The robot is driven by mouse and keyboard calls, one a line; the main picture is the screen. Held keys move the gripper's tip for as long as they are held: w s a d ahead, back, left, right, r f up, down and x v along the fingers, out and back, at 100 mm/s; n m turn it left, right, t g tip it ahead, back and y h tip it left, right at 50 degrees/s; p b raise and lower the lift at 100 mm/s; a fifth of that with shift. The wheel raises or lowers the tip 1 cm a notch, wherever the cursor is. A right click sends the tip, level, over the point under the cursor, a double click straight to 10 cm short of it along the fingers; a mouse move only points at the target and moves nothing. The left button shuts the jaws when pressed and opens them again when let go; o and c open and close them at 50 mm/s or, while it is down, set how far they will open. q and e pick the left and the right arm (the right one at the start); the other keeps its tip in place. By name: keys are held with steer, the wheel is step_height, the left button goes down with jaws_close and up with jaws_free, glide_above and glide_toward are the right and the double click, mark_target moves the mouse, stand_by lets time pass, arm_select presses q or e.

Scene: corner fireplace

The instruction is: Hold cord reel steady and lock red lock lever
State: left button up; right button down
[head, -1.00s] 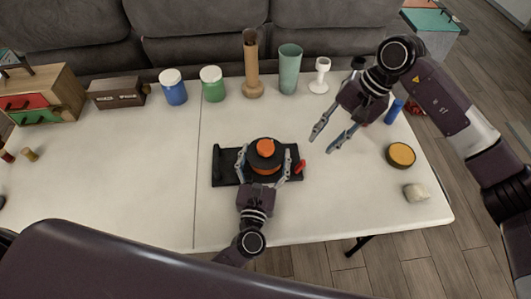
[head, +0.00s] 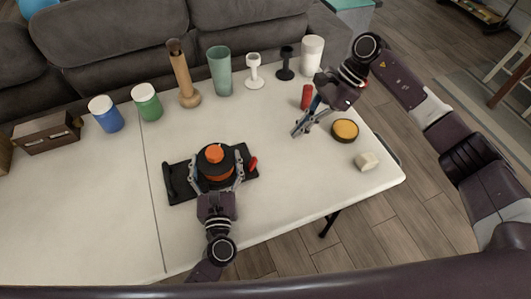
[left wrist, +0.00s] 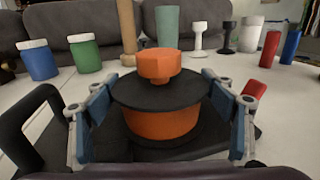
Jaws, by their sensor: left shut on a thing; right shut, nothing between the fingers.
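The cord reel (head: 214,165) is an orange drum with a black top disc and an orange knob, on a black base plate (head: 180,194) on the white table. My left gripper (head: 217,174) is shut on the reel, one finger at each side. The left wrist view shows the reel (left wrist: 165,123) upright between the fingers. The red lock lever (head: 253,163) stands at the right end of the base, and in the left wrist view it is at the right (left wrist: 254,88). My right gripper (head: 296,131) is shut and empty, above the table, well right of the lever.
A yellow-topped round tin (head: 345,130) and a pale block (head: 367,161) lie to the right. A red cylinder (head: 307,97) is behind my right gripper. Jars, vases and goblets line the back edge. The table between the lever and right gripper is clear.

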mark_target(252, 164)
steer(key=x, duration=0.9)
steer(key=shift+a+f, duration=0.1)
steer(key=shift+a, duration=0.05)
steer(key=a, duration=0.2)
steer(key=s+a, duration=0.1)
steer(key=shift+r, duration=0.25)
steer(key=shift+s+a+r, duration=0.1)
steer(key=shift+a+r, duration=0.1)
steer(key=shift+a, duration=0.25)
